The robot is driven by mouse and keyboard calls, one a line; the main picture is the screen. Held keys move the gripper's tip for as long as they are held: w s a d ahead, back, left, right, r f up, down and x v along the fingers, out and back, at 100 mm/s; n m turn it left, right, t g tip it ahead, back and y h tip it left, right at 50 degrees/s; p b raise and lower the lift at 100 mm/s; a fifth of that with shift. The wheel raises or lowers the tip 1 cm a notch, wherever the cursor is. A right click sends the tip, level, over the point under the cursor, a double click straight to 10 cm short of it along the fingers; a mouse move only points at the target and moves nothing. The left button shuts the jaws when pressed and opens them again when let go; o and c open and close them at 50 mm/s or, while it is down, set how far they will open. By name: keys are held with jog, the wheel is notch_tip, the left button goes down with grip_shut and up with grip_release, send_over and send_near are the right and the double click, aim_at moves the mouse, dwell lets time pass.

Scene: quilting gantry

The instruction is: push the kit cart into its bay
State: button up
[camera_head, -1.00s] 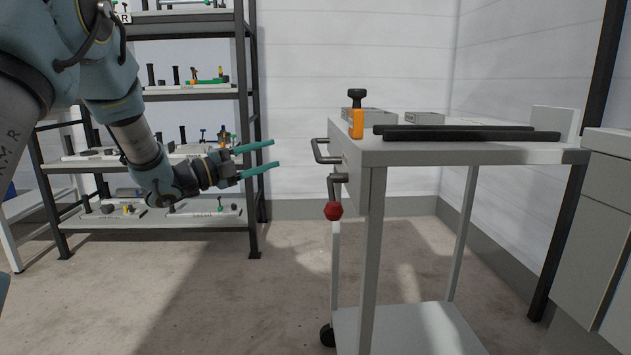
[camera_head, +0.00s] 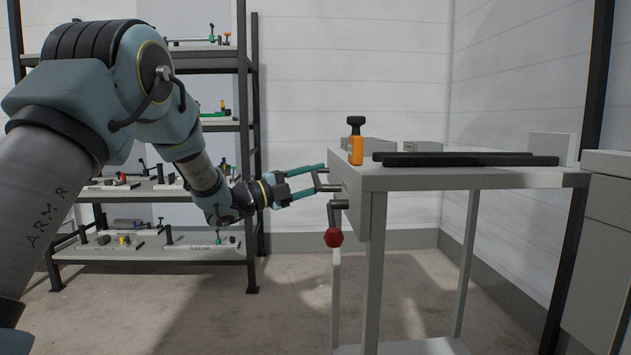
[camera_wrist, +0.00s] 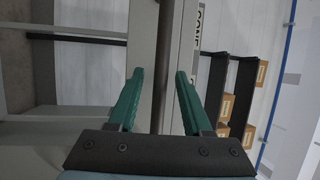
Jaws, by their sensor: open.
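The kit cart (camera_head: 470,178) is a pale grey wheeled cart at the right of the head view, with its near end facing my arm. A grey bar handle (camera_head: 331,188) sticks out from that end at top height. Below it hangs a crank-like lever with a red knob (camera_head: 334,237). My gripper (camera_head: 321,178), with teal fingers, is open at the handle, one finger above and one below it. In the wrist view a dark bar (camera_wrist: 166,60) runs between the two open fingers (camera_wrist: 159,76). Whether the fingers touch the handle is not clear.
A shelf rack (camera_head: 250,100) with fixtures stands at the left back. Grey cabinets (camera_head: 608,230) and a black post flank the right. Floor (camera_head: 290,310) left of the cart is open.

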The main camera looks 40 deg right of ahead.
grip_shut()
dwell(0.4)
dwell(1.1)
